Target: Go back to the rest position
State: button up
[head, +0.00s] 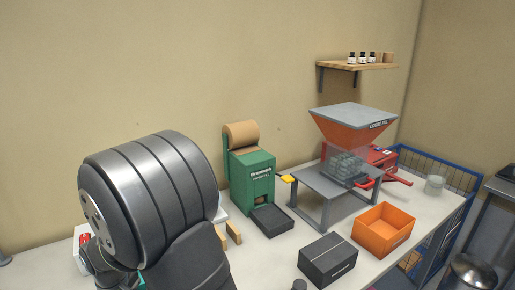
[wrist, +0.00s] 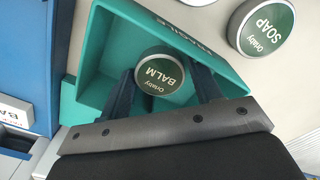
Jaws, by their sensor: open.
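In the wrist view, my gripper (wrist: 163,88) is open, its two dark fingers apart over a teal box (wrist: 100,62) with lettering on its rim. A round tin labelled BALM (wrist: 160,76) lies in the box, seen between the fingers. I cannot tell whether the fingers touch it. A second round tin labelled SOAP (wrist: 262,28) is outside the box at the upper right. In the head view, my dark arm fills the lower left and hides the gripper and tins.
In the head view, a green paper dispenser (head: 251,180), a grey stand (head: 323,188) under an orange hopper (head: 350,127), a black box (head: 328,261) and an orange bin (head: 383,229) stand right of my arm. A blue unit (wrist: 28,60) borders the teal box in the wrist view.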

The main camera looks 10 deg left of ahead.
notch_tip(320, 180, up, 4)
jog(key=shift+w+a+r, duration=0.1)
jog(key=shift+r, duration=0.1)
jog(key=w+d+r+m, duration=0.1)
jog(key=w+d+r, duration=0.3)
jog(key=w+d, duration=0.55)
jog(key=w+d+r, duration=0.5)
jog(key=w+d, duration=0.3)
jog(key=d, duration=0.2)
jog(key=s+a+f, duration=0.1)
jog(key=a+f, duration=0.1)
jog(key=a, duration=0.1)
jog(key=s+a+f, duration=0.1)
jog(key=a+f, duration=0.2)
jog(key=a, duration=0.1)
jog(key=a+f, duration=0.2)
jog(key=a, duration=0.2)
jog(key=shift+s+a+f, duration=0.25)
jog(key=shift+s+f, duration=0.05)
jog(key=shift+s, duration=0.1)
jog(key=shift+d+f, duration=0.1)
jog(key=shift+f, duration=0.7)
